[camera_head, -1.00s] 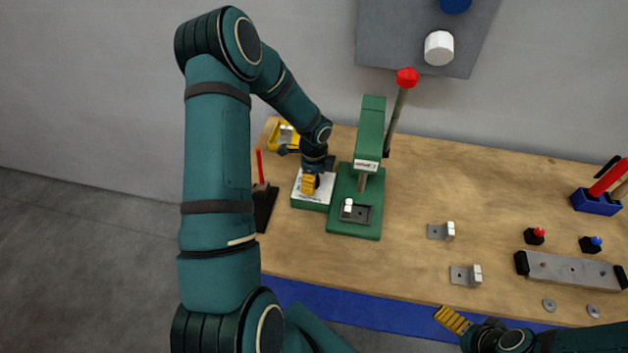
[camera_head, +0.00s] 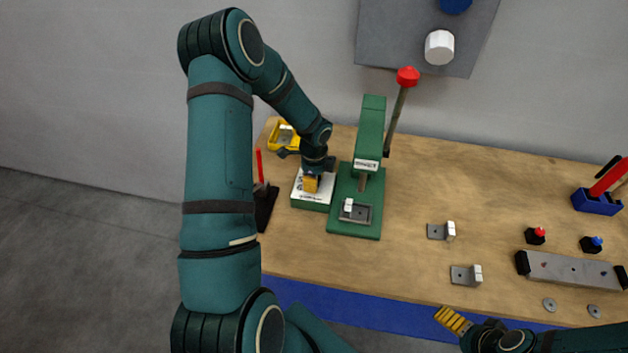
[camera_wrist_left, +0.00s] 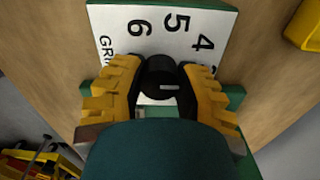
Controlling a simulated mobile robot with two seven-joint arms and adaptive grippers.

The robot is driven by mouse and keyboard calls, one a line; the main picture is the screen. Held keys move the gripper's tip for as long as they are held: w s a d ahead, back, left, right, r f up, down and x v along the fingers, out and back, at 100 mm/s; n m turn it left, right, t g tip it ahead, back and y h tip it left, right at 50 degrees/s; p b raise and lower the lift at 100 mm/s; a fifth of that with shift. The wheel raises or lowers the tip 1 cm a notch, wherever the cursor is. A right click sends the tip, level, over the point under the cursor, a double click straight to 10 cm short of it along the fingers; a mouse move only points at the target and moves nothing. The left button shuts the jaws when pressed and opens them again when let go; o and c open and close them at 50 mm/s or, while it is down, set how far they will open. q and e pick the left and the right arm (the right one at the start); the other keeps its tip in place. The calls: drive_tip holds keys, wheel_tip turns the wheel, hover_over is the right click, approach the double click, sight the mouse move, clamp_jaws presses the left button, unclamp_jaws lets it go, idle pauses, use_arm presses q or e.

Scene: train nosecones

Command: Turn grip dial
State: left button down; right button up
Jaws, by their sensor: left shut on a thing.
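The grip dial (camera_wrist_left: 160,78) is a black knob with a white pointer line, on a white face plate (camera_wrist_left: 110,20) marked 4, 5, 6 and part of the letters "GRI". In the left wrist view my left gripper (camera_wrist_left: 155,85) has its yellow fingers on both sides of the knob, shut on it. In the head view my left gripper (camera_head: 311,183) points down over the white-topped green box (camera_head: 310,206); the dial itself is hidden there. My right gripper (camera_head: 452,319) is at the bench's front edge, its yellow fingers seen side-on, away from the dial.
A green press (camera_head: 368,140) with a red-knobbed lever (camera_head: 398,105) stands just right of the dial box. A yellow tray (camera_head: 284,137) is behind it. A black holder with a red stick (camera_head: 260,180) is at left. Brackets (camera_head: 440,232) lie on the bench (camera_head: 420,190).

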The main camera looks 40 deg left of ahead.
use_arm(q)
drive_tip(key=n+b, duration=0.2)
drive_tip(key=n, duration=0.1)
drive_tip(key=shift+f+n, duration=0.1)
drive_tip(key=shift+n, duration=0.2)
drive_tip(key=n+b, duration=0.2)
drive_tip(key=n, duration=0.2)
drive_tip(key=shift+n+b, duration=0.3)
drive_tip(key=n+b, duration=0.1)
drive_tip(key=n, duration=0.2)
drive_tip(key=shift+n, duration=0.3)
drive_tip(key=shift+n+b, duration=0.5)
drive_tip(key=shift+n, duration=1.4)
drive_tip(key=c, duration=0.6)
unclamp_jaws()
drive_tip(key=shift+r, duration=0.2)
